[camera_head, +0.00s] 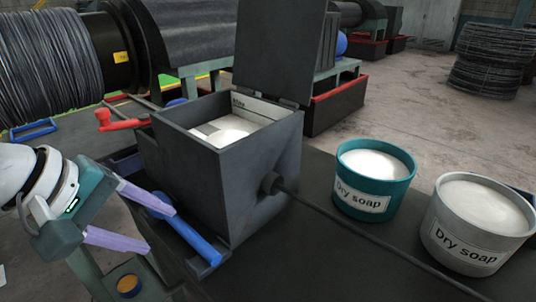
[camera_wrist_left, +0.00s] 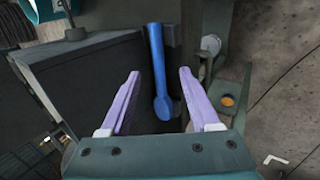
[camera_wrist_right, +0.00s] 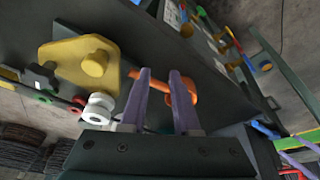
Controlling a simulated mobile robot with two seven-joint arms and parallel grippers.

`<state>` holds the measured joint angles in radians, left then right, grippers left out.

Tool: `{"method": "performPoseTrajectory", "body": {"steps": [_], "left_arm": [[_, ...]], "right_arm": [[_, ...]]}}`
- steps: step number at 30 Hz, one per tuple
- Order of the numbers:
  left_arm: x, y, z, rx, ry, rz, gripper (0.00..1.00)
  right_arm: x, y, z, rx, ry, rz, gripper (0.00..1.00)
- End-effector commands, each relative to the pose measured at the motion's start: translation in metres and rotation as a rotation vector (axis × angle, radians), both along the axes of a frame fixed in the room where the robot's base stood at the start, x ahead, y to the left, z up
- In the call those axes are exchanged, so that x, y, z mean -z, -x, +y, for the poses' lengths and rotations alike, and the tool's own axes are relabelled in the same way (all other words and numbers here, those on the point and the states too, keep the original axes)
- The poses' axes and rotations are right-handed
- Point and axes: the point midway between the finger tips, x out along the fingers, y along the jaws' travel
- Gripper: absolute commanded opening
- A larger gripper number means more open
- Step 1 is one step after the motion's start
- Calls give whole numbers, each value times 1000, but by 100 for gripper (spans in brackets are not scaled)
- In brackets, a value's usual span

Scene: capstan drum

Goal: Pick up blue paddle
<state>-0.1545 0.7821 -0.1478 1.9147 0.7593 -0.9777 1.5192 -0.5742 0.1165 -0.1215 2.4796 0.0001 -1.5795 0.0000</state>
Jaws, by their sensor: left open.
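The blue paddle (camera_head: 197,241) lies on a narrow dark ledge at the front of the grey soap box (camera_head: 185,172). In the left wrist view the blue paddle (camera_wrist_left: 156,58) shows its long handle and its rounded, spoon-like end. My left gripper (camera_head: 160,231) is open, with its lilac fingers spread at the paddle's left end. In the left wrist view the paddle lies between the fingers (camera_wrist_left: 160,74), lengthwise with them; I cannot tell whether they touch it. My right gripper (camera_wrist_right: 160,75) shows only in its own wrist view, fingers apart, with an orange handle (camera_wrist_right: 183,97) beyond them.
A teal tub (camera_head: 370,190) and a grey tub (camera_head: 470,226) of dry soap stand right of the box. A dark rod (camera_head: 370,236) runs out from the box in front of them. A red crank (camera_head: 118,119) sits behind the box's left side. The box lid stands open.

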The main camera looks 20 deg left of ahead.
Motion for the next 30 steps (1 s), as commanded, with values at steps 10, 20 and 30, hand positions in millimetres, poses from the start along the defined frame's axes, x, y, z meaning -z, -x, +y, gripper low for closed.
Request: {"method": "performPoseTrajectory", "body": {"steps": [10,20,30], "left_arm": [[34,-23,-10,2,0,-1,62],[67,-51,-18,4,-2,0,62],[70,-52,-19,6,-3,0,57]], "right_arm": [[12,3,-1,2,2,10,30],[23,3,-1,0,4,9,30],[23,3,-2,-3,8,7,30]]}}
